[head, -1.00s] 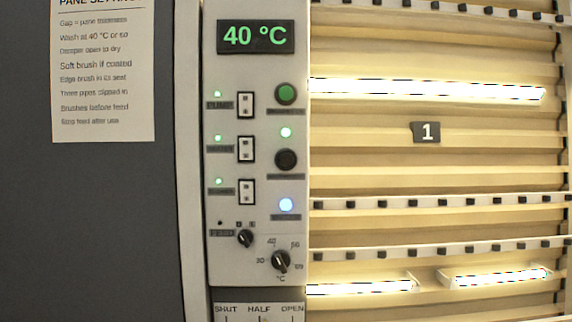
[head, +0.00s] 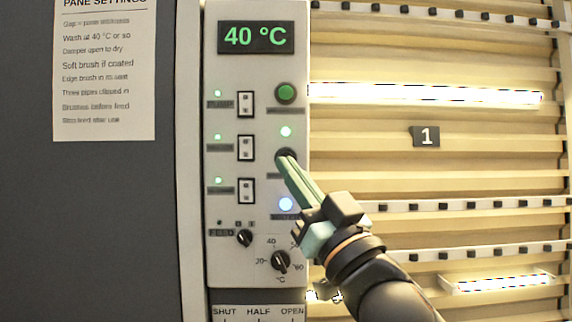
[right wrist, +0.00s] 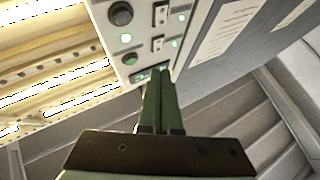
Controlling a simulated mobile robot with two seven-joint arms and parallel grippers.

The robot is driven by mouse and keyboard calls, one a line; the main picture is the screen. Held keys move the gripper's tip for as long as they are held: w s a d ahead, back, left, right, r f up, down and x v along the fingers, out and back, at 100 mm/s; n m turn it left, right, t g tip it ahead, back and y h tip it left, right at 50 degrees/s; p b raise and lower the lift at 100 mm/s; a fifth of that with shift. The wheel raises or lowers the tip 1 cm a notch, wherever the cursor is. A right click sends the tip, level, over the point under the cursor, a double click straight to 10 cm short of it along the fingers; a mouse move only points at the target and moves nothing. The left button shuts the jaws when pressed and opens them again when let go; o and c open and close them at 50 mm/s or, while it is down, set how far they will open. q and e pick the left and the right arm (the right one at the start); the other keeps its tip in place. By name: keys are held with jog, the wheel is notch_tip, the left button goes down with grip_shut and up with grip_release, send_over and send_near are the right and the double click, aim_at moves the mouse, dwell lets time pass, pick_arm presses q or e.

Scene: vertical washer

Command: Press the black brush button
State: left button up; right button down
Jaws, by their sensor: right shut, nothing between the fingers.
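The black button (head: 284,153) is a round black knob on the pale control panel, below a lit green lamp (head: 286,132) and above a blue lamp. My right gripper (head: 285,157) is shut and empty. Its green fingers point up-left, and their tips overlap the button's lower part in the head view, hiding some of it. In the right wrist view the black button (right wrist: 120,13) sits at the top, clear of the fingertips (right wrist: 158,76), so a gap seems to remain; I see no clear contact. My left gripper is not in view.
A green button (head: 285,93) sits above the black one. Several rocker switches (head: 246,148) are to the left, and dials (head: 281,261) below. A 40 °C display (head: 256,37) tops the panel. Lit slatted washer bay (head: 470,150) lies right; a paper notice (head: 103,75) hangs left.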

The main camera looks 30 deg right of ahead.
dwell(0.4)
jog(key=w+d, duration=0.4)
jog(key=w, duration=0.3)
jog(key=shift+w+d, duration=0.2)
jog(key=shift+d, duration=0.1)
dwell(1.9)
jog(key=shift+w+d, duration=0.2)
jog(key=shift+w, duration=0.15)
jog(key=shift+w+d+r, duration=0.1)
jog(key=shift+w+d, duration=0.15)
jog(key=shift+w, duration=0.1)
dwell(0.8)
jog(key=shift+s, duration=0.1)
jog(key=shift+s+a+b, duration=0.3)
jog(key=shift+s+a, duration=0.15)
jog(key=shift+s, duration=0.15)
jog(key=shift+s+a, duration=0.45)
jog(key=shift+s, duration=0.25)
jog(key=shift+s+a, duration=0.4)
jog(key=shift+s, duration=0.3)
jog(key=shift+s+a, duration=0.45)
jog(key=shift+s, duration=0.25)
